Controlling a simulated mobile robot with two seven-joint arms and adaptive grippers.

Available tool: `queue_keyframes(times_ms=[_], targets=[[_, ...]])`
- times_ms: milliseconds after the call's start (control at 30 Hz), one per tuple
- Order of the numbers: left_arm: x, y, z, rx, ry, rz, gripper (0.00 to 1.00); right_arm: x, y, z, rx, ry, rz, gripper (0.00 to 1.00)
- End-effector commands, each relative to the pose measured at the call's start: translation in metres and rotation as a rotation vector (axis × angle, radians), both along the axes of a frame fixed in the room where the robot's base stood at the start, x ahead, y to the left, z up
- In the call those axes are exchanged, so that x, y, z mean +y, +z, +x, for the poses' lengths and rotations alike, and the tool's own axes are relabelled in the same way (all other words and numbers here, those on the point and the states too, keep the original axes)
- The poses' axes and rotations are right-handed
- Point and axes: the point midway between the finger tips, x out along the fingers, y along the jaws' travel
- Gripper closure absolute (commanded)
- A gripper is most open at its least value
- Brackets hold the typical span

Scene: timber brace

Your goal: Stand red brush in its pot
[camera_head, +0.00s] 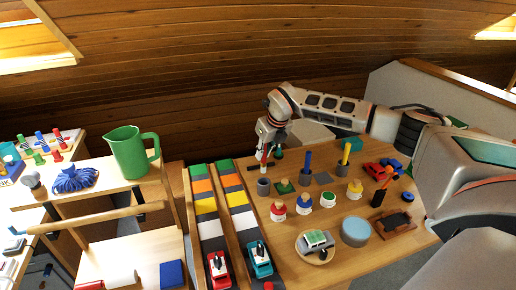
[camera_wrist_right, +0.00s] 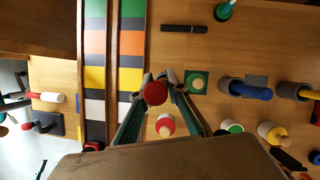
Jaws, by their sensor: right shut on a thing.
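My right gripper (camera_head: 265,160) is shut on the red brush (camera_head: 264,168), which points downward. In the right wrist view the brush shows as a red round end (camera_wrist_right: 155,93) between the fingertips (camera_wrist_right: 166,84). A grey pot (camera_head: 263,188) stands directly below it in the head view. The brush's lower end is near the pot's rim; I cannot tell whether it is inside. In the wrist view this pot is hidden behind the brush and gripper. My left gripper is not in view.
A grey pot with a blue brush (camera_head: 307,162) and one with a yellow brush (camera_head: 346,153) stand to the right. A green square with a knob (camera_head: 284,187) lies close beside the empty-looking pot. Small round figures stand in front. Striped tracks (camera_head: 207,205) with toy cars are left.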

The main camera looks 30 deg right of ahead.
Motion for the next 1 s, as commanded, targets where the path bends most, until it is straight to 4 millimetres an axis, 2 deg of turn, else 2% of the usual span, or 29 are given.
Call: queue_keyframes(times_ms=[267, 700, 1000], targets=[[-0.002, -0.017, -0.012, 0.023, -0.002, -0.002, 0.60, 0.000, -0.010, 0.000, 0.000, 0.000, 0.000, 1.00], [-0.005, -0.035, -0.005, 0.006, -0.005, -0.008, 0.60, 0.000, -0.042, 0.000, 0.001, 0.000, 0.000, 1.00], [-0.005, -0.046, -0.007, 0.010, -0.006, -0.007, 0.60, 0.000, -0.062, 0.000, 0.001, 0.000, 0.000, 1.00]])
